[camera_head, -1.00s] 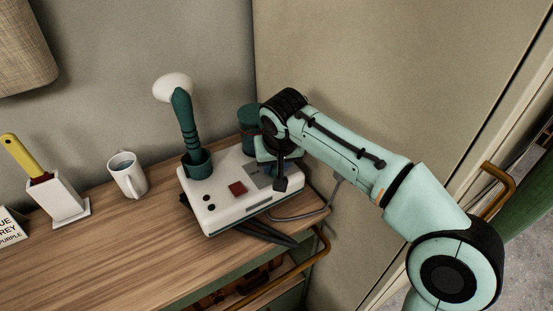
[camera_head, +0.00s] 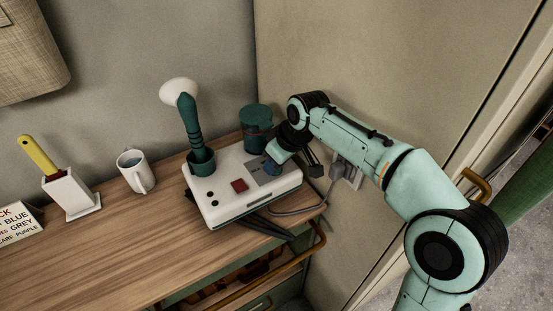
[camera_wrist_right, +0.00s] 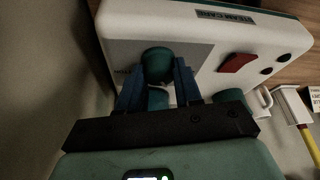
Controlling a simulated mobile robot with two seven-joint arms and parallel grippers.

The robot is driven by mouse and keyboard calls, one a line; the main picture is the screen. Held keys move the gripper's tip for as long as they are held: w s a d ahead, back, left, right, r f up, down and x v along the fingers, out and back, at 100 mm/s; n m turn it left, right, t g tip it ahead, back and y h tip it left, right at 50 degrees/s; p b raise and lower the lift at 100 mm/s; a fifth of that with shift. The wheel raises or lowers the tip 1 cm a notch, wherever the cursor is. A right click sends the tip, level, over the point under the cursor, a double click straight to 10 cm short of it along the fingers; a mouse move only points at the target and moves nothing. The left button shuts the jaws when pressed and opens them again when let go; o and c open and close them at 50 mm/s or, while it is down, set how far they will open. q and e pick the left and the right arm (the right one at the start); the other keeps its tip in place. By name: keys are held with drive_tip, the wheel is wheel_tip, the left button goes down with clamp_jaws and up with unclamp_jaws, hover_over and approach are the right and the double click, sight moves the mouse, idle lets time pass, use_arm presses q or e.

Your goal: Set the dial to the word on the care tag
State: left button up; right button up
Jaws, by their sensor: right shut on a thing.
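The dial is a round teal knob (camera_wrist_right: 157,64) on the grey panel (camera_head: 262,172) of a white steamer base (camera_head: 222,208). My right gripper (camera_head: 271,168) reaches down to this panel from the right. In the right wrist view its two blue fingers (camera_wrist_right: 160,88) are shut on the knob, one on each side. The head view hides the knob behind the gripper, and no pointer or dial word is readable. I cannot make out a care tag. My left gripper is not in view.
A teal-handled steamer head (camera_head: 188,118) stands in a cup on the base, beside a teal canister (camera_head: 256,126). A mug (camera_head: 135,170), a white holder with a yellow handle (camera_head: 70,192) and a printed sign (camera_head: 16,222) stand left. A wall is close right.

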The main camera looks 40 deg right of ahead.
idle(0.4)
drive_tip(key=o, duration=1)
drive_tip(key=shift+o, duration=0.2)
drive_tip(key=p+v, duration=0.3)
drive_tip(key=v, duration=1)
drive_tip(key=shift+r, duration=0.25)
